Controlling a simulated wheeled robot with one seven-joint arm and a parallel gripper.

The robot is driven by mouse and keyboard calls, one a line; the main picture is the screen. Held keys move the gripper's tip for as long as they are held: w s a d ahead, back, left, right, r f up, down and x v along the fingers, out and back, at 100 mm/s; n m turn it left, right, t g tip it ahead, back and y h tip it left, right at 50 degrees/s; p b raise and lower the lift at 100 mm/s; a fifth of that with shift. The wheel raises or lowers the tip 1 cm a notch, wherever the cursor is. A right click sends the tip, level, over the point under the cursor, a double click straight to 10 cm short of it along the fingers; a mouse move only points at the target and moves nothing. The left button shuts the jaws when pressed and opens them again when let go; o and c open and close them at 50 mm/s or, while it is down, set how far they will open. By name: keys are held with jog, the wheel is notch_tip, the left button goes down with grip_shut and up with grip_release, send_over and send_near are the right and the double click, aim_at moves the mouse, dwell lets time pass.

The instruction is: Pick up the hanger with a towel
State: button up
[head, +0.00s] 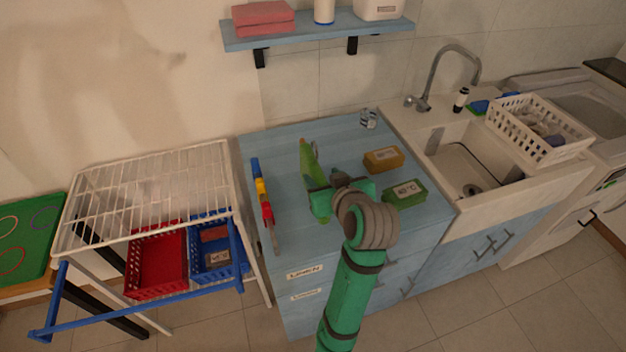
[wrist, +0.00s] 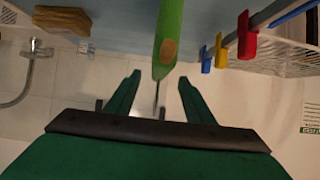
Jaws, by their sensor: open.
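A narrow lime-green piece with a tan end, which looks like the hanger with a towel (head: 309,160), is on the blue counter (head: 340,139). In the wrist view the green piece (wrist: 171,25) comes down from the top, and a thin metal-like part shows below its tan patch. My gripper (head: 320,198) is over the counter beside it. In the wrist view my gripper (wrist: 160,79) is open, with the lower end of the green piece between the two fingers. I cannot tell whether they touch. My arm hides part of the counter.
Blue, yellow and red clips (head: 262,190) lie along the counter's left edge. An orange box (head: 383,159) and a green box (head: 405,193) are right of my gripper. A white wire rack (head: 150,190) stands left; a sink (head: 468,175) is right. A shelf (head: 320,27) hangs above.

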aim_at(317, 170)
jog(key=shift+w+a+f, duration=0.3)
jog(key=shift+w+f, duration=0.1)
jog(key=shift+w, duration=0.1)
jog(key=shift+w+f, duration=0.35)
jog(key=shift+w, duration=0.3)
jog(key=shift+r+x, duration=0.15)
jog(key=shift+x, duration=1.1)
jog(key=shift+r+x, duration=0.1)
jog(key=shift+x, duration=1.15)
jog(key=shift+w+a, duration=0.1)
jog(key=shift+w, duration=0.05)
grip_shut()
